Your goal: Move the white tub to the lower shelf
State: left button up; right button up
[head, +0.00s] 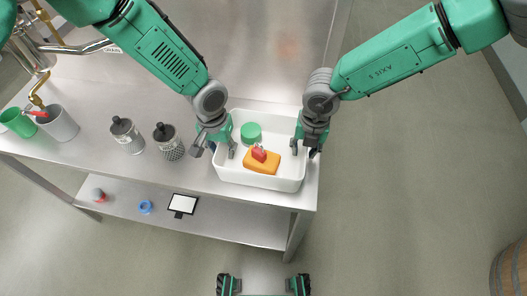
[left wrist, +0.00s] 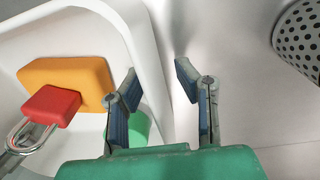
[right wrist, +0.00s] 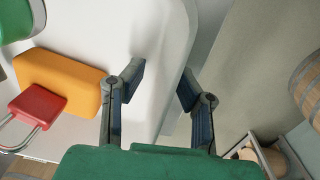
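The white tub (head: 283,184) sits on the right end of the steel upper shelf. It holds an orange block (head: 262,167), a red padlock (head: 259,153) and a green round item (head: 251,133). My left gripper (head: 222,146) is at the tub's left wall. In the left wrist view its fingers (left wrist: 157,88) are apart, one on each side of that wall. My right gripper (head: 306,144) is at the right wall. In the right wrist view its fingers (right wrist: 162,88) are also apart, straddling the wall. The lower shelf (head: 236,222) is below, partly hidden by the upper one.
A grey cup (head: 58,123) and green mug (head: 18,122) are further left. The lower shelf holds a framed white card (head: 183,204), a blue ring (head: 145,206) and a grey-and-red item (head: 98,195). Its right part looks clear.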

pick_arm(q)
grip_shut()
pick_arm(e)
grip_shut()
pick_arm(q)
jog(key=shift+r, duration=0.2)
pick_arm(e)
jog(key=shift+r, duration=0.2)
